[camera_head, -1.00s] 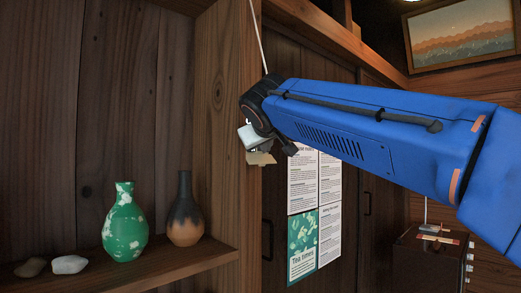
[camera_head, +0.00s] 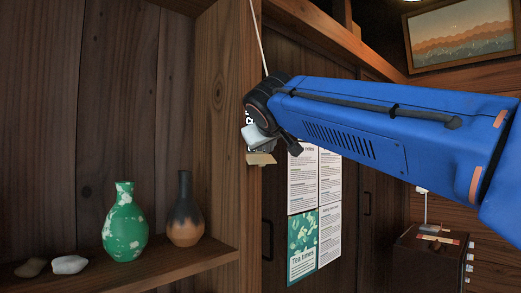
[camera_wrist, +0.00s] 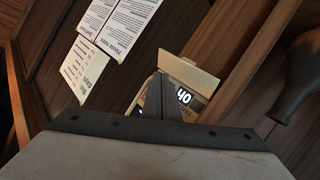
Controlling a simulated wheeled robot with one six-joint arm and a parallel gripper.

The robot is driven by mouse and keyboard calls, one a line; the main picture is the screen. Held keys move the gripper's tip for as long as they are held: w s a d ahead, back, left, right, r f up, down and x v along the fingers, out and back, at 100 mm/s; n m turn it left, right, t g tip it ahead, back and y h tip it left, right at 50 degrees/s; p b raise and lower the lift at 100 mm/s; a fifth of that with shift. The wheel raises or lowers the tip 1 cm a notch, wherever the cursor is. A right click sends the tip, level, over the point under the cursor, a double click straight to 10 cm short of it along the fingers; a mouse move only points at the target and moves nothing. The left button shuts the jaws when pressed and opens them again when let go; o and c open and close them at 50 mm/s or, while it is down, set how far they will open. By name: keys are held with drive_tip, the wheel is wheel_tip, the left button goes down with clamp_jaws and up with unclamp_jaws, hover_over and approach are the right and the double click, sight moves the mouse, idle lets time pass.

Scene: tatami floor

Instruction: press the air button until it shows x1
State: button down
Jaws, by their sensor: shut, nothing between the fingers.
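A small cream control panel (camera_head: 262,158) is on the wooden post, mostly hidden behind my wrist in the head view. In the wrist view the panel (camera_wrist: 188,72) is tilted in the picture and has a dark display (camera_wrist: 184,97) with large white characters, partly covered by my gripper. I cannot read the whole display or tell which button is the air button. My gripper (camera_wrist: 157,85) is shut and empty, its dark fingers in front of the panel. I cannot tell whether the tip touches it. The gripper also shows in the head view (camera_head: 256,137).
A shelf (camera_head: 150,268) at left holds a green vase (camera_head: 125,225), a dark vase (camera_head: 185,215) and stones (camera_head: 69,265). Posters (camera_head: 315,215) hang on the cupboard right of the post. A dark box (camera_head: 430,250) stands at lower right.

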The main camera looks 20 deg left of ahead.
drive_tip(key=shift+d, duration=0.1)
drive_tip(key=shift+s+d, duration=0.3)
drive_tip(key=shift+d, duration=0.45)
drive_tip(key=shift+s+d, duration=0.35)
drive_tip(key=shift+d, duration=0.35)
drive_tip(key=shift+s+d, duration=0.3)
drive_tip(key=shift+d, duration=0.45)
drive_tip(key=shift+d, duration=0.1)
